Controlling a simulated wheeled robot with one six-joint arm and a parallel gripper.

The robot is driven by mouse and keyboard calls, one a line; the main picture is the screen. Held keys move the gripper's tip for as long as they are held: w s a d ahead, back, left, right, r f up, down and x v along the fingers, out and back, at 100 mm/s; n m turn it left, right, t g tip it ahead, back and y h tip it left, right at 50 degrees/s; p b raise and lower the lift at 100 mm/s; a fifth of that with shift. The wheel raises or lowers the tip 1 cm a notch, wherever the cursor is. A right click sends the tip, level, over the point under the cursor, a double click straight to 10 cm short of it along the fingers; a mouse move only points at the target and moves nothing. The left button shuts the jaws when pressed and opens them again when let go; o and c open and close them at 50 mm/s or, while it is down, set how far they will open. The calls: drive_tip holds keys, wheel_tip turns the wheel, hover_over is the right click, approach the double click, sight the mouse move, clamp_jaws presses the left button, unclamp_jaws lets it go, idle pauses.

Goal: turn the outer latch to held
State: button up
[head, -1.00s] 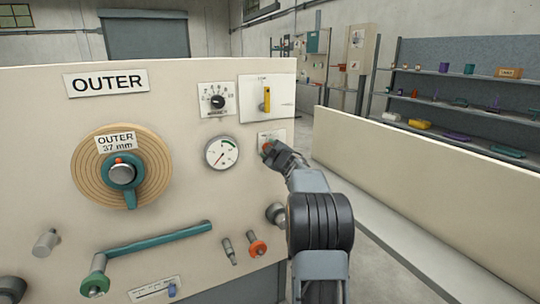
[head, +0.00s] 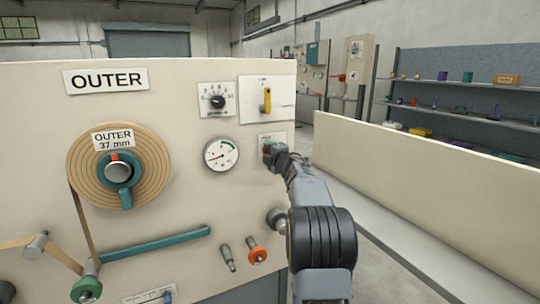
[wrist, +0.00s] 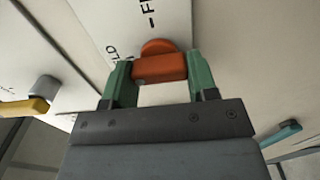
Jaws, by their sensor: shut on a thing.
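The outer latch is a small orange-red handle (wrist: 160,67) on a white label plate (head: 266,137), at the right end of the panel. In the head view it is mostly covered by my gripper (head: 271,151). In the wrist view the green fingers of my gripper (wrist: 159,78) are shut on the orange handle, one on each side. The handle lies across the picture in front of a rounded orange hub (wrist: 159,46). The plate's lettering is partly cut off: "LD" shows left of the handle and "F" above it.
Above the latch is a plate with a yellow lever (head: 266,100). A round gauge (head: 221,155) is left of it, and a grey knob (head: 276,218) below it. Further left are the OUTER spool (head: 118,172) and a long teal bar (head: 156,243). A low cream wall (head: 420,180) stands at the right.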

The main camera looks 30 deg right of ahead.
idle(0.5)
drive_tip(key=o, duration=0.9)
drive_tip(key=shift+o, duration=0.2)
drive_tip(key=shift+s, duration=0.1)
drive_tip(key=s+a+b, duration=0.1)
drive_tip(key=s+a, duration=0.1)
drive_tip(key=s, duration=1.1)
drive_tip(key=shift+s, duration=0.3)
